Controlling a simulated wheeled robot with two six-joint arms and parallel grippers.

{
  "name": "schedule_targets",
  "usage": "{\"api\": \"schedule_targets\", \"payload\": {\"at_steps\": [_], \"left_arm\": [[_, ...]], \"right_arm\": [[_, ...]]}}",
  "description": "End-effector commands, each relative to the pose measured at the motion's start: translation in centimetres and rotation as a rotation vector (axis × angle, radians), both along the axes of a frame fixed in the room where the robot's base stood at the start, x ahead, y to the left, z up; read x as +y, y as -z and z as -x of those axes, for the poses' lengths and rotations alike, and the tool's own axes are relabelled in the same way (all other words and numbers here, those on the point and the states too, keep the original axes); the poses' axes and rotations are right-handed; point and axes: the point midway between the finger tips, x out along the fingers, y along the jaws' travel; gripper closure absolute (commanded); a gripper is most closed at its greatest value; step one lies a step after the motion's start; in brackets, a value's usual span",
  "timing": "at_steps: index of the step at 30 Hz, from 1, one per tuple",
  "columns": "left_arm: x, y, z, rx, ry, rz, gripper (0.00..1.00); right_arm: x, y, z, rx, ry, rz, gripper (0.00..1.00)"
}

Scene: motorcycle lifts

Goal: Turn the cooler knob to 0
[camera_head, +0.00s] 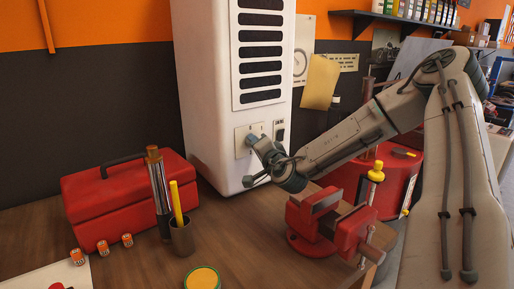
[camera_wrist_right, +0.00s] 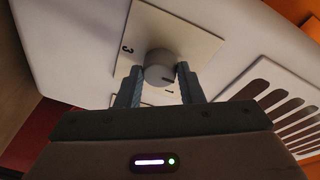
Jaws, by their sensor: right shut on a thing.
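The white cooler (camera_head: 215,90) stands upright at the back of the bench, with a square knob plate (camera_head: 240,150) low on its front. The round grey cooler knob (camera_wrist_right: 158,66) sits on that plate (camera_wrist_right: 180,40) in the right wrist view. My right gripper (camera_wrist_right: 160,78) has a finger on each side of the knob and is shut on it. In the head view my right gripper (camera_head: 254,139) reaches the plate and hides most of the knob. A dark mark shows on the knob's lower right. A "3" is readable on the plate; another numeral near the mark is unclear. My left gripper is out of view.
A red vise (camera_head: 315,222) stands below my right forearm, with a yellow-capped bottle (camera_head: 375,175) near it. A red toolbox (camera_head: 130,195), a cup (camera_head: 181,238) and small cans (camera_head: 103,247) are at left. Cooler vents (camera_wrist_right: 285,105) lie beside the plate.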

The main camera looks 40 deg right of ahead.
Motion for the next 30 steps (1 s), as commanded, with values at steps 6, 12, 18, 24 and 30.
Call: {"api": "schedule_targets", "payload": {"at_steps": [6, 12, 18, 24, 30], "left_arm": [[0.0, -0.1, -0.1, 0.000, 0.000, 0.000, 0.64], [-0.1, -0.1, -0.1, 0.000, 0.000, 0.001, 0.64], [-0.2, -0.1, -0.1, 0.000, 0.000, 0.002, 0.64], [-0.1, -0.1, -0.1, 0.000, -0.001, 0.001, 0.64], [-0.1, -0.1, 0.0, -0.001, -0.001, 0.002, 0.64]], "right_arm": [[-0.1, -0.2, -0.1, -0.002, 0.002, 0.011, 0.89], [-0.1, -0.2, -0.1, -0.002, 0.001, 0.010, 0.89], [0.0, -0.1, 0.0, -0.001, 0.000, 0.009, 0.44], [0.0, 0.0, 0.0, 0.000, 0.000, 0.007, 0.44], [0.2, 0.0, 1.0, 0.000, 0.002, 0.003, 0.44]]}}
